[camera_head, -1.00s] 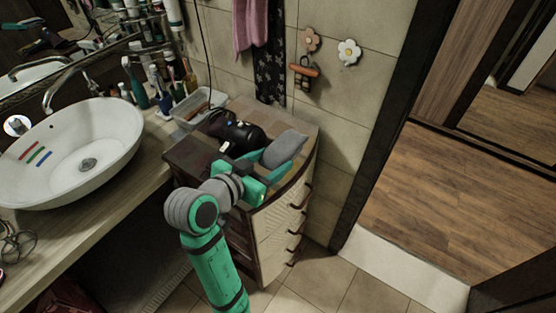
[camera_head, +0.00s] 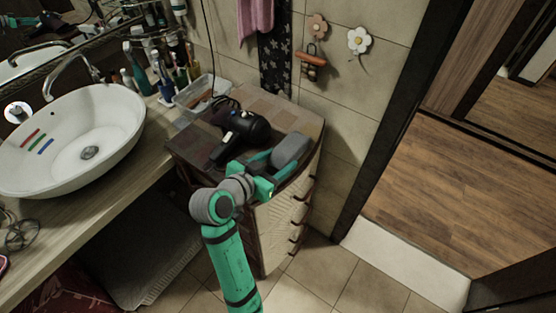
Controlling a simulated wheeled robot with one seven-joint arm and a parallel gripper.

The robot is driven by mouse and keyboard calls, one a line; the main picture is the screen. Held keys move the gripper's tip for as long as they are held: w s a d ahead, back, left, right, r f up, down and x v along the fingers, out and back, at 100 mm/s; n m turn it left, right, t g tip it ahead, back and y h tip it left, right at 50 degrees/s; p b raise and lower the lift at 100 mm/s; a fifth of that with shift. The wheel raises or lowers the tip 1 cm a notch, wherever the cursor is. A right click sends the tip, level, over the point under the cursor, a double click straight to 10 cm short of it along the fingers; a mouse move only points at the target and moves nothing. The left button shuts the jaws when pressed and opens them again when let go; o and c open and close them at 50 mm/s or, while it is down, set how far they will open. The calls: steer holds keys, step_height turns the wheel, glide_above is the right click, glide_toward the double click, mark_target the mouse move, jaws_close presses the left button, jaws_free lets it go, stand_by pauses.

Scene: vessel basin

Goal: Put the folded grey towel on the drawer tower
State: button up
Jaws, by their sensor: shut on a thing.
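The folded grey towel (camera_head: 291,150) is a small rounded grey bundle at the front right of the drawer tower's top. My gripper (camera_head: 272,163) is shut on it from the front left, with the fingers partly hidden by the towel and my wrist. The drawer tower (camera_head: 297,116) has a brown patterned top and pale woven drawer fronts with dark handles. The towel appears over the tower's top near its right front edge. I cannot tell whether its underside touches the surface.
A black hair dryer (camera_head: 240,130) lies on the tower just left of the towel. A clear plastic tray (camera_head: 201,93) stands at the back left. The tower's back right top is bare. A white basin (camera_head: 70,140) sits on the counter at left.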

steer(key=shift+f, duration=0.1)
steer(key=o, duration=1.1)
steer(key=shift+a, duration=0.1)
steer(key=shift+c, duration=0.2)
steer(key=shift+r, duration=0.2)
steer(key=v, duration=1.2)
steer(key=shift+f, duration=0.2)
steer(key=shift+a, duration=0.1)
